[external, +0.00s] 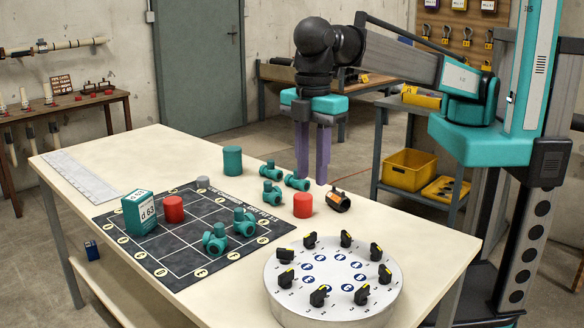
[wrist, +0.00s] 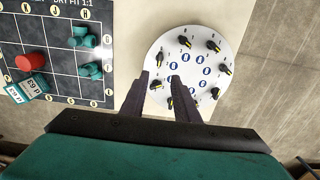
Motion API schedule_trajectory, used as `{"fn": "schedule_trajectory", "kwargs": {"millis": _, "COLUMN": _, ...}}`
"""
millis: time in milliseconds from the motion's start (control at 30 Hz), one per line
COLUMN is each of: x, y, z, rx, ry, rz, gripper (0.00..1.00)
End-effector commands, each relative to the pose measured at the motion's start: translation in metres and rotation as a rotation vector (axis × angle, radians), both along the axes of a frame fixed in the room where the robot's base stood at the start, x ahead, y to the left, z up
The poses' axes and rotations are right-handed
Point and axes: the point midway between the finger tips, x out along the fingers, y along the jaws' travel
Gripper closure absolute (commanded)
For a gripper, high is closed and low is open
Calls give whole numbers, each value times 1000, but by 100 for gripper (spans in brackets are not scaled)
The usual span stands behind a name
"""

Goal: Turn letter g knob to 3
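A round white dial plate (external: 336,276) stands on the near right end of the table, with several black knobs around its top and blue letter discs inside their ring. It also shows in the wrist view (wrist: 191,72). The knobs, such as the front one (external: 320,296), carry yellow pointer marks and small numerals around them. The letters are too small to read, so I cannot tell which knob is g or where it points. My gripper (external: 312,180) is open and empty, pointing down above the table, behind the plate in the external view. In the wrist view its fingertips (wrist: 159,77) overlap the plate's left part.
A black grid mat (external: 190,250) lies left of the plate with teal fittings, a red cylinder (external: 173,209) and a teal box (external: 139,213). Another red cylinder (external: 303,205) and a black-orange part (external: 338,201) stand behind the plate. A teal cylinder (external: 232,160) stands farther back.

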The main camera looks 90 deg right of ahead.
Motion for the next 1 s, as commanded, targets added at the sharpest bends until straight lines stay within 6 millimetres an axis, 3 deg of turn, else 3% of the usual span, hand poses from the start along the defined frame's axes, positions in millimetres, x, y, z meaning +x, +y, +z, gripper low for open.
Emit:
{"fn": "schedule_trajectory", "kwargs": {"millis": 467, "x": 0, "y": -1, "z": -5, "rx": 1, "ry": -1, "rz": -1, "gripper": 72}}
{"fn": "schedule_trajectory", "kwargs": {"millis": 1000, "x": 0, "y": -1, "z": -61, "rx": -1, "ry": 1, "rz": -1, "gripper": 72}}
